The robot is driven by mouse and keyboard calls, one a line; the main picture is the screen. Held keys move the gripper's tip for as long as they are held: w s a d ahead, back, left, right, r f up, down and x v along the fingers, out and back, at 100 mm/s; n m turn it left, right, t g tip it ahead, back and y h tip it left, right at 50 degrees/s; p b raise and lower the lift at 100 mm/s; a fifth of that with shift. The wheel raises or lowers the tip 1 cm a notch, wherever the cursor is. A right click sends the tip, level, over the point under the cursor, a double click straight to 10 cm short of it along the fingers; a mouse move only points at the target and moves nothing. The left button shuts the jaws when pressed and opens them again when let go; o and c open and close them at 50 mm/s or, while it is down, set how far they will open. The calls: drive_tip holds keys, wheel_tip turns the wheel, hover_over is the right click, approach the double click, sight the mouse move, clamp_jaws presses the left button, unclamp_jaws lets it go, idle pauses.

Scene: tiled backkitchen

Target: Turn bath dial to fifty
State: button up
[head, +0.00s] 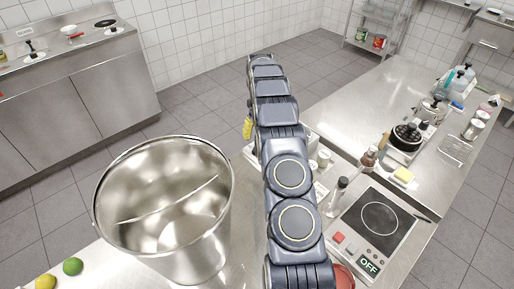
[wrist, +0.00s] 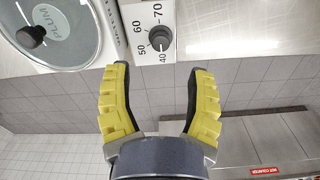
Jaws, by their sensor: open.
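The bath dial (wrist: 160,38) is a dark round knob on a white panel (wrist: 176,15) at the top middle of the wrist view. The numbers 40, 50, 60 and 70 are printed around it. I cannot tell which number its pointer marks. My gripper (wrist: 160,68) is open and empty, its yellow fingers spread below the dial with the knob between and beyond the tips. The fingers look apart from the knob. In the head view a yellow part of my gripper (head: 247,128) shows left of my arm; the arm hides the dial there.
A round glass lid with a black knob (wrist: 55,30) lies left of the dial. In the head view a large steel pot (head: 165,200) stands left of my arm. A hotplate (head: 378,222), bottles (head: 338,192) and a sponge (head: 403,175) are to the right.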

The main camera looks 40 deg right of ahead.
wheel_tip(320, 180, down, 8)
drive_tip(key=shift+r, duration=0.2)
